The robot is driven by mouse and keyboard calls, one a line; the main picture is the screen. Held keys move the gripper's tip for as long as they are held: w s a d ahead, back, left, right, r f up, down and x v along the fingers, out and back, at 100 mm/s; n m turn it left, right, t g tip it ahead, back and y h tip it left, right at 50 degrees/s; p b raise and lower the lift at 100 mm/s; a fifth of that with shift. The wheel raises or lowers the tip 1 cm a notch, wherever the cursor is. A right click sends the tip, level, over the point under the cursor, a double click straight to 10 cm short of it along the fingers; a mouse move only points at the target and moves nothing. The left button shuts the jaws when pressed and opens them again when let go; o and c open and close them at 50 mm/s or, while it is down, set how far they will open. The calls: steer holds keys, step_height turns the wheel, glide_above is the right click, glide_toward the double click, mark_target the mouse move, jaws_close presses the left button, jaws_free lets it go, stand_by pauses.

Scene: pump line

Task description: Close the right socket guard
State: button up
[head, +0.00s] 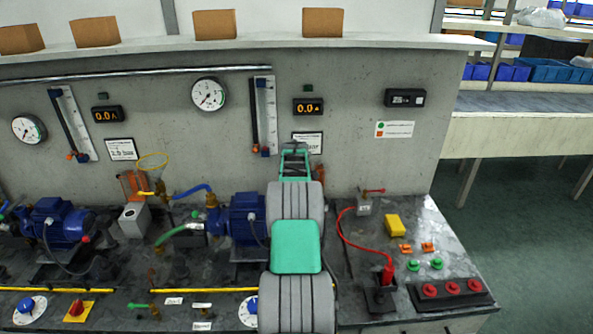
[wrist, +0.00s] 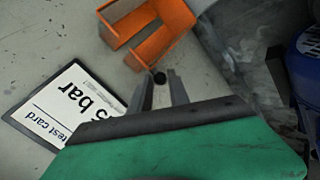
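In the wrist view an orange U-shaped guard (wrist: 149,33) lies just beyond my fingertips, a small gap away from them. My gripper (wrist: 160,76) has its two fingers apart, with a narrow gap between them. A small dark round thing shows between the tips; I cannot tell whether it is touched or lies farther off. In the head view my gripper (head: 294,150) is beside the right test card, and my arm hides the right guard and its socket. The left orange guard (head: 133,186) stands raised above its grey box (head: 133,220).
The right test card (wrist: 68,105) lies left of my fingers. A blue pump (head: 247,212) stands just left of my arm. To the right are a red cable (head: 352,240), a yellow block (head: 395,225) and a red button strip (head: 450,292). A gauge panel rises behind.

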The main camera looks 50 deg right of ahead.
jaws_close()
stand_by(1.1)
